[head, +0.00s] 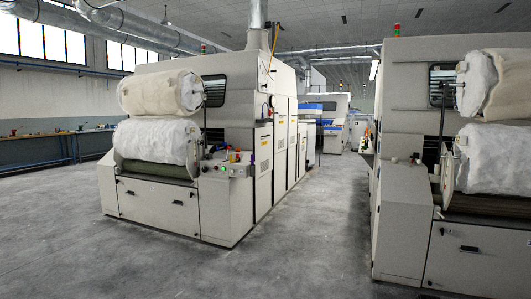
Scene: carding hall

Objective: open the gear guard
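Two large pale carding machines stand in the head view. The left machine (232,108) shows its front and its right side, with several upright panels (281,140) along that side. The right machine (405,120) is cut off by the picture's right edge. I cannot tell which panel or cover is the gear guard at this distance. Low front panels with dark handles show on the left machine (155,204) and on the right machine (478,262). My gripper is not in view.
White fibre rolls (158,142) sit on the left machine's front, with bottles (233,156) beside them. A grey concrete aisle (318,215) runs clear between the machines. A workbench (35,150) lines the left wall. Open floor (60,235) lies at front left.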

